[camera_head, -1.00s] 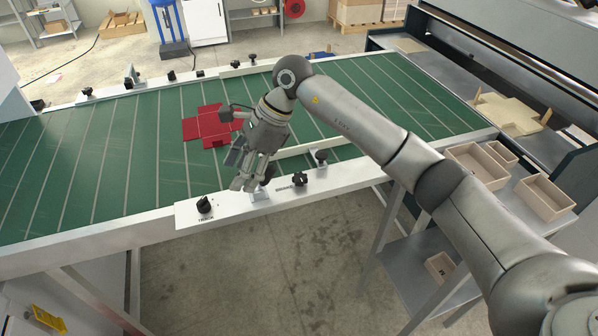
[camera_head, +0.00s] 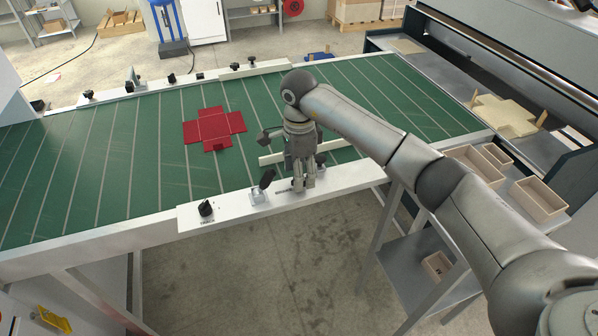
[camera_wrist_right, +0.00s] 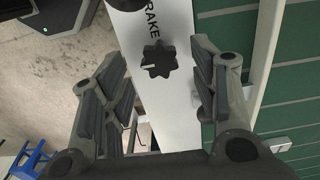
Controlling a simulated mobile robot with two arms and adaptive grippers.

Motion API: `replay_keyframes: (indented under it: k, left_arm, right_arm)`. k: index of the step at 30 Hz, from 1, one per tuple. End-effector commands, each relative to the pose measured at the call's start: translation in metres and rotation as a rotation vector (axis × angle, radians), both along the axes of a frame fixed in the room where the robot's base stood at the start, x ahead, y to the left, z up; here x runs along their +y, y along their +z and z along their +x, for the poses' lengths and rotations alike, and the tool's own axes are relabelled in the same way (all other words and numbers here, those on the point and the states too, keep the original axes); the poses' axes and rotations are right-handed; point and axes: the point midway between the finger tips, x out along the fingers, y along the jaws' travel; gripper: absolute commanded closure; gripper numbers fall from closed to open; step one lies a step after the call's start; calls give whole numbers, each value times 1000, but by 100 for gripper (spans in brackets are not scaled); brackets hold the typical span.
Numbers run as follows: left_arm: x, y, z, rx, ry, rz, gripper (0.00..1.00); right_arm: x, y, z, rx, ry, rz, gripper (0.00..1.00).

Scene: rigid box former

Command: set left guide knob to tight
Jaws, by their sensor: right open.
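My right gripper (camera_head: 303,186) points down at the near white rail (camera_head: 232,211). In the right wrist view its open fingers (camera_wrist_right: 160,78) stand on either side of a black star-shaped knob (camera_wrist_right: 158,60) beside partly visible lettering, "RAKE". Nothing is held, and I see no clear contact. The gripper hides this knob in the head view. Left of the gripper, a black knob (camera_head: 267,179) sits tilted on a small white bracket (camera_head: 258,196). Another black knob (camera_head: 206,208) is farther left on the rail. No readable label marks the left guide knob. My left gripper is not in view.
A red flat box blank (camera_head: 214,128) lies on the green belt (camera_head: 110,155). A white guide bar (camera_head: 338,144) lies behind the gripper. More black knobs (camera_head: 89,94) line the far rail. Wooden trays (camera_head: 538,198) stand at the right. The floor before the rail is clear.

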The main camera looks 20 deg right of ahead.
Motion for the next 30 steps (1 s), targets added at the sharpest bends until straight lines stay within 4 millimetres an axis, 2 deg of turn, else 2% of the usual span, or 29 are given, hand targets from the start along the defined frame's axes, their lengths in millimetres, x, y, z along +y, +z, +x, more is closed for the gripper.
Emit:
replay_keyframes:
  k: [6, 14, 25, 30]
  left_arm:
    - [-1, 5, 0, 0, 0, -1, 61]
    - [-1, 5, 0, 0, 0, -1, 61]
    - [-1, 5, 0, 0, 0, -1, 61]
    - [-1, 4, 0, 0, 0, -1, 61]
  right_arm:
    - [1, -16, 0, 0, 1, 2, 46]
    - [1, -18, 0, 0, 1, 1, 46]
    - [1, -18, 0, -1, 1, 1, 92]
    - [0, -18, 0, -1, -7, 1, 92]
